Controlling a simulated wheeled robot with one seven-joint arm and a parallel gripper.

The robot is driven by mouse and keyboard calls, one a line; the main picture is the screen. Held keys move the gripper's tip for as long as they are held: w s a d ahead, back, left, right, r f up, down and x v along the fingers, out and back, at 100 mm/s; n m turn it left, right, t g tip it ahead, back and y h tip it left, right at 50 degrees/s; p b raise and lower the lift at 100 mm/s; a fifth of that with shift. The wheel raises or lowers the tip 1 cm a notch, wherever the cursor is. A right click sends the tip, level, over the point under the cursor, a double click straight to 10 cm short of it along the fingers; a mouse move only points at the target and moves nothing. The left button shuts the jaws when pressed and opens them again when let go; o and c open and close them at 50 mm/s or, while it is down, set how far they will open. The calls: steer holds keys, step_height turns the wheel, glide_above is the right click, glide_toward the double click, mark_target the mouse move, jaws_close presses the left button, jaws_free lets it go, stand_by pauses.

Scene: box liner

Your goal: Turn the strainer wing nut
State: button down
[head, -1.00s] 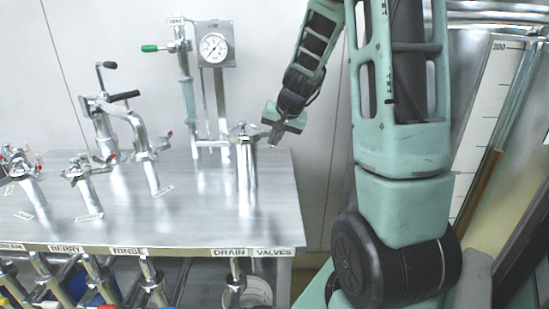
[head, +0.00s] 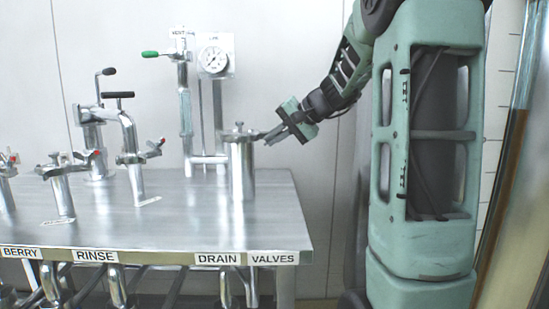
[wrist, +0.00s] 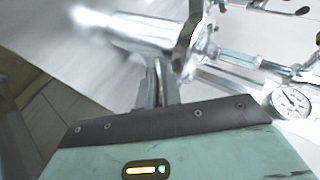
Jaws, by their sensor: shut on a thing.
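The strainer is an upright shiny metal cylinder (head: 241,172) at the right end of the steel table. Its lid and clamp ring are at the top. My gripper (head: 267,136) reaches in from the right, with its fingertips at the right side of the lid. In the wrist view the strainer body (wrist: 145,35) lies sideways at upper left, and the clamp ring (wrist: 187,42) is just beyond my fingers (wrist: 160,82). My gripper is shut on the strainer wing nut, which is mostly hidden between the fingers.
A pressure gauge (head: 214,60) and a green-handled vent pipe (head: 184,95) stand behind the strainer. Several pipe fittings with clamps stand left on the steel table (head: 185,215). Valves sit under its front edge. A pale wall (head: 290,60) is behind.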

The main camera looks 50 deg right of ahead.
steer(key=t+b, duration=0.1)
steer(key=b, duration=0.2)
steer(key=m+t+y+b, duration=0.1)
steer(key=b, duration=0.2)
steer(key=f+t+y+b, duration=0.1)
steer(key=t+b, duration=0.1)
steer(key=b, duration=0.2)
steer(key=shift+d, duration=0.2)
steer(key=m+t+b, duration=0.1)
steer(key=b, duration=0.2)
steer(key=shift+s+r+y, duration=0.1)
steer(key=shift+r+y, duration=0.05)
steer(key=shift+y, duration=0.15)
steer(key=shift+r+t+b, duration=0.15)
steer(key=shift+t+b, duration=0.45)
steer(key=shift+b, duration=0.05)
steer(key=shift+r, duration=0.1)
steer(key=c, duration=1.6)
jaws_free()
steer(key=shift+y, duration=0.3)
